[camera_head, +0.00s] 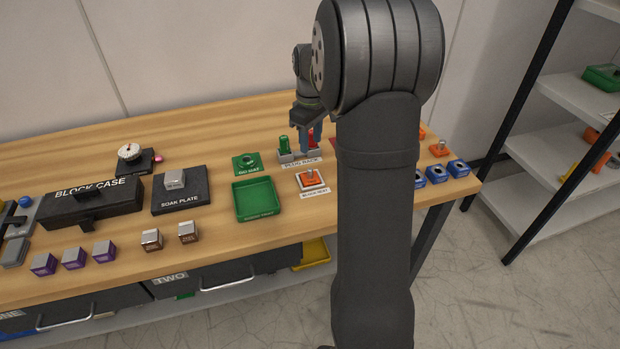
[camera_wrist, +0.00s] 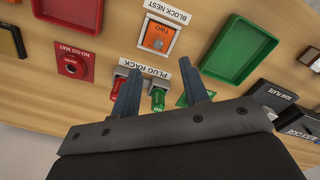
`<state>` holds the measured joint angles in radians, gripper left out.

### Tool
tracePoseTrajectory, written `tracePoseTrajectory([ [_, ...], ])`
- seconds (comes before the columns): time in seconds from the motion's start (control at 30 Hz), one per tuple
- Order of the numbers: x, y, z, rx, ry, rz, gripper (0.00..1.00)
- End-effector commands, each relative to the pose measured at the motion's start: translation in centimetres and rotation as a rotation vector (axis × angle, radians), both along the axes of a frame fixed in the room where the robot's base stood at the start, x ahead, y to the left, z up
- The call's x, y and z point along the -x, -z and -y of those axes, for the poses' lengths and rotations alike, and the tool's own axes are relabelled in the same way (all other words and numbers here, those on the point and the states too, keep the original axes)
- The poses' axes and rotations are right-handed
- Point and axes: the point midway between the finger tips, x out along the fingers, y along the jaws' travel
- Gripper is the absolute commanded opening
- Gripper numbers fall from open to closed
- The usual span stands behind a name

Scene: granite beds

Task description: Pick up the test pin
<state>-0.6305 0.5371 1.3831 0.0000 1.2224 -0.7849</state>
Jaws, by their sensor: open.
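No object in view is legibly marked as the test pin. A green plug (camera_head: 284,145) and a red plug (camera_head: 311,137) stand upright in the plug rack (camera_head: 286,158). In the wrist view the green plug (camera_wrist: 158,98) shows between my fingers, and the red plug (camera_wrist: 116,90) is beside the left finger. My gripper (camera_wrist: 157,70) is open with nothing held, pointing down over the rack area. In the head view my gripper (camera_head: 308,138) is beside the red plug and partly hidden by my arm. I cannot tell whether it touches either plug.
The block nest (camera_head: 312,190) holds an orange block (camera_head: 309,180). A green tray (camera_head: 255,200) and green go mat (camera_head: 245,162) lie left of it. The soak plate (camera_head: 180,200) and block case (camera_head: 92,203) are further left. My arm hides part of the bench's right side.

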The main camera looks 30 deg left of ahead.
Motion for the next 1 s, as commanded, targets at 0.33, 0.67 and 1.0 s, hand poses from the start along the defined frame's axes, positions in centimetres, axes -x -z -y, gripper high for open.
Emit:
tracePoseTrajectory([
  [0.33, 0.0, 5.5, 0.0, 0.001, 0.001, -0.001, 0.41],
  [0.67, -0.5, 8.2, -0.6, 0.001, 0.001, -0.001, 0.41],
  [1.0, -0.6, 10.9, -0.7, -0.001, 0.002, 0.001, 0.41],
])
